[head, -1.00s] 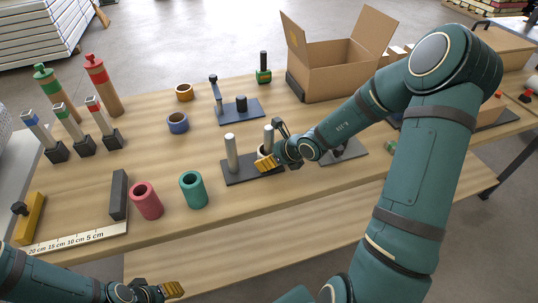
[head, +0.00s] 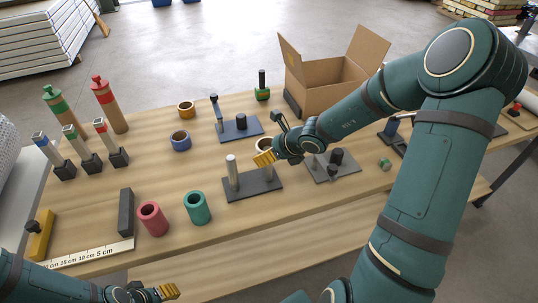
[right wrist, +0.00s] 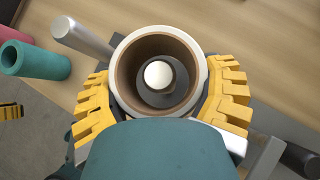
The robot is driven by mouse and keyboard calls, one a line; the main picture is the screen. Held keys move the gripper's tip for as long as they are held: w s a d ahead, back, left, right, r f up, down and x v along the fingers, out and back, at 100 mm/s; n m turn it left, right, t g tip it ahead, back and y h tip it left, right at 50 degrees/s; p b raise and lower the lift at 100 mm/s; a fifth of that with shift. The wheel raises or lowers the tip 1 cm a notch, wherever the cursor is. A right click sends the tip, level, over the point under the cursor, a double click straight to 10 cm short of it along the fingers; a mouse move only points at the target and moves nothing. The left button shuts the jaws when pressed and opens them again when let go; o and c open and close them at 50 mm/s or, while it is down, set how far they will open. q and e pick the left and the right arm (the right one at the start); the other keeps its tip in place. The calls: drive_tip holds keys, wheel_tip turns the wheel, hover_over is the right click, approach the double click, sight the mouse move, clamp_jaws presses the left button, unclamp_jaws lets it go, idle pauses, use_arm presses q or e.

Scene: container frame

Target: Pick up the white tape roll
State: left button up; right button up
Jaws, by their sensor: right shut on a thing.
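The white tape roll (head: 264,143) has a brown core and is held between the yellow fingers of my right gripper (head: 264,157). In the right wrist view the tape roll (right wrist: 130,70) sits between both fingers of my right gripper (right wrist: 163,95). Through its hole a round peg top (right wrist: 158,75) shows. The roll is above the right peg of a dark two-peg stand (head: 240,193); the left metal peg (head: 232,170) is bare. My left gripper (head: 168,292) is at the bottom left, away from the roll, and its opening is unclear.
A blue roll (head: 181,141) and an orange roll (head: 186,109) lie to the left. Red (head: 152,219) and teal (head: 197,208) cylinders stand in front. Other stands (head: 335,166) are to the right, and an open cardboard box (head: 330,85) is behind.

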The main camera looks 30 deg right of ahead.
wheel_tip(320, 180, up, 17)
drive_tip(key=p, duration=1)
drive_tip(key=shift+r, duration=0.2)
